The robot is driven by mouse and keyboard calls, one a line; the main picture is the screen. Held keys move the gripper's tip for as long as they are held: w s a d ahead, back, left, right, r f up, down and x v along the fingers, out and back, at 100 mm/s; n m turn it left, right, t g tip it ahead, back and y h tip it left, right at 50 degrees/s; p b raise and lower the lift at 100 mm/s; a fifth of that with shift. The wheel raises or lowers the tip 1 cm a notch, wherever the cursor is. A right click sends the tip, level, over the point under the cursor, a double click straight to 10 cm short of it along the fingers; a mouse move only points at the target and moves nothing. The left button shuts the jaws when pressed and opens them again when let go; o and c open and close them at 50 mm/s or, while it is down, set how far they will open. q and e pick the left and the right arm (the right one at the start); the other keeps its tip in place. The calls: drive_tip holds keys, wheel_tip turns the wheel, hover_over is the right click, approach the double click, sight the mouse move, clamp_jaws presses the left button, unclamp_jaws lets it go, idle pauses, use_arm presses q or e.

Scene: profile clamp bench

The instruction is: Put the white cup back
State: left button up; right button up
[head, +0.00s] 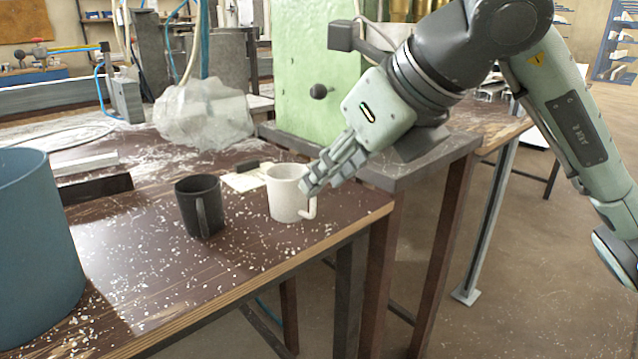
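The white cup (285,195) stands upright on the brown bench top, near the bench's right corner. Its handle points to the right and toward me. My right gripper (321,183) reaches down from the upper right, with its fingertips at the right side of the cup, above the handle. The fingers overlap the cup's edge in the picture. I cannot tell whether they touch it, or whether they are open or shut. My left gripper is out of view.
A black mug (197,212) stands just left of the white cup. A large blue container (38,255) is at the left front. A pale card (243,181) lies behind the cups. A green machine (310,85) and a wrapped lump (203,112) stand behind. White chips litter the bench (165,285).

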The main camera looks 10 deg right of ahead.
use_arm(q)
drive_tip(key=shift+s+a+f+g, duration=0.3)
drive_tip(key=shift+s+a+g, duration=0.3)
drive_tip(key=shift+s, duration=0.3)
use_arm(e)
drive_tip(key=v, duration=0.8)
drive_tip(key=shift+s+d+r, duration=0.15)
drive_tip(key=shift+s+r, duration=0.05)
drive_tip(key=shift+s, duration=0.05)
